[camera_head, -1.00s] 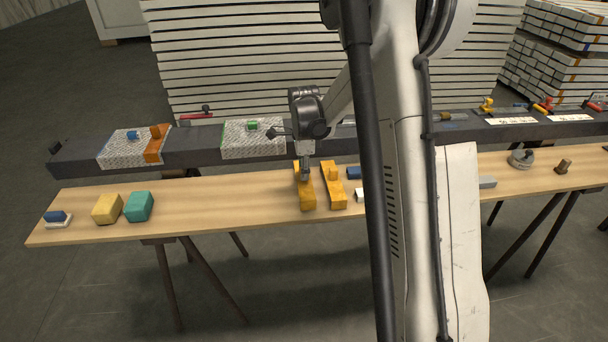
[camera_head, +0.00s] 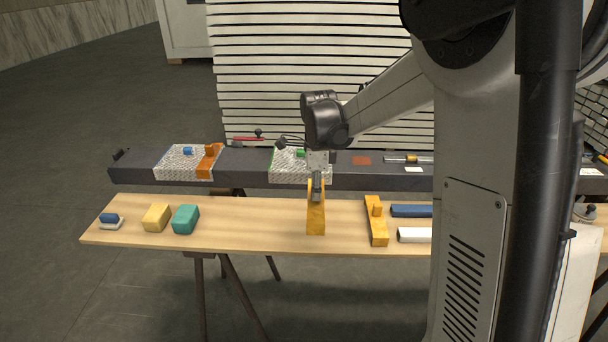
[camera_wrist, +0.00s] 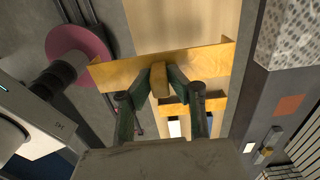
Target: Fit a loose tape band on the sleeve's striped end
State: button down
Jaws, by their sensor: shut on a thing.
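My gripper (camera_wrist: 159,88) is shut on the raised block of a yellow-orange tape band (camera_head: 316,213), which also shows in the wrist view (camera_wrist: 205,64). The held band hangs over the wooden bench, and the wrist view shows it above a second band. That second yellow-orange band (camera_head: 376,230) lies on the bench to the right. A speckled sleeve (camera_head: 285,174) with a green block sits on the dark beam behind my gripper. Another speckled sleeve (camera_head: 178,165) to the left has an orange band (camera_head: 205,168) on its right end. I cannot make out a striped end clearly.
A yellow block (camera_head: 156,217), a teal block (camera_head: 185,219) and a small blue-and-white piece (camera_head: 110,221) stand at the bench's left. A blue bar (camera_head: 411,210) and a white bar (camera_head: 415,235) lie at right. The dark beam (camera_head: 245,165) runs behind.

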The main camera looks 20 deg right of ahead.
dwell(0.4)
jog(key=w+r+p, duration=0.4)
jog(key=w+p, duration=0.1)
jog(key=w, duration=1.2)
jog(key=p, duration=0.6)
send_over(280, 157)
jog(key=shift+s+a+f, duration=0.1)
jog(key=shift+f, duration=1.65)
jog(key=shift+f+b, duration=0.2)
jog(key=shift+b, duration=0.15)
jog(key=shift+f+b, duration=0.6)
jog(key=shift+f, duration=0.25)
jog(key=shift+f+b, duration=0.75)
jog(key=shift+f, duration=0.4)
jog(key=c, duration=1.6)
grip_release()
